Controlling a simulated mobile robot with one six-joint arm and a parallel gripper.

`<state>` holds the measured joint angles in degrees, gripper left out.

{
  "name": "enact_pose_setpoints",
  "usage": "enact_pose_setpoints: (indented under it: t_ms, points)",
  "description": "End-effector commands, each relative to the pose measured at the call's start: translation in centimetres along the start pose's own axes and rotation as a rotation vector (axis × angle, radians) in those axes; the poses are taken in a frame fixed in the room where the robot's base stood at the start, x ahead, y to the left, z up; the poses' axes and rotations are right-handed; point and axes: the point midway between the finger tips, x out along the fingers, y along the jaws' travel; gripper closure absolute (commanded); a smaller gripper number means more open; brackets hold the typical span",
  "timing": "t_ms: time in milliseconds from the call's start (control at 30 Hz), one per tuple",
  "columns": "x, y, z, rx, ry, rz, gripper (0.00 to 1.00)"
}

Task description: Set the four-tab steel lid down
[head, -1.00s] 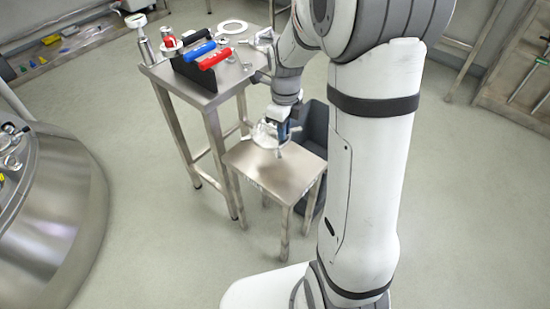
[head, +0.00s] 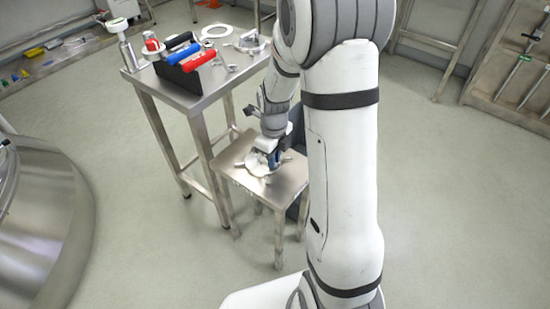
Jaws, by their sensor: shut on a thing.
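The steel lid (head: 257,167) is a bright round disc with tabs sticking out at its edge. It is at the top of the low steel stool-like table (head: 289,187), near the middle of its surface. My gripper (head: 272,161) is over the lid, pointing down, and is shut on it. The lid looks level and close to or touching the tabletop; I cannot tell which. My gripper hides part of the lid's right side.
A taller steel table (head: 191,102) behind left holds a black rack with red and blue handled tools (head: 198,61), a white ring (head: 216,31) and small fittings. A large steel vessel (head: 45,225) stands at left. A dark bin (head: 296,135) is partly hidden behind my arm.

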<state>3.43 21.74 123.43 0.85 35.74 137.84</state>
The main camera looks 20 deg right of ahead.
Motion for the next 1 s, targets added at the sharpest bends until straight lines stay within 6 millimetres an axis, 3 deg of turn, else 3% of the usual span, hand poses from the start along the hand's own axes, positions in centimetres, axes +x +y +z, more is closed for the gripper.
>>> enact_pose_setpoints:
  t_ms: [267, 300, 533, 833, 1000]
  points:
    - [0.1, 0.0, 0.1, 0.000, -0.001, -0.001, 1.00]
    - [0.1, 0.0, 0.0, 0.000, -0.001, -0.001, 0.84]
    - [0.1, 0.0, 0.0, -0.001, -0.001, -0.001, 0.65]
    - [-0.3, 0.0, 0.1, -0.001, -0.001, -0.001, 0.65]
    - [-2.8, -0.1, 0.1, -0.001, -0.004, -0.004, 0.65]
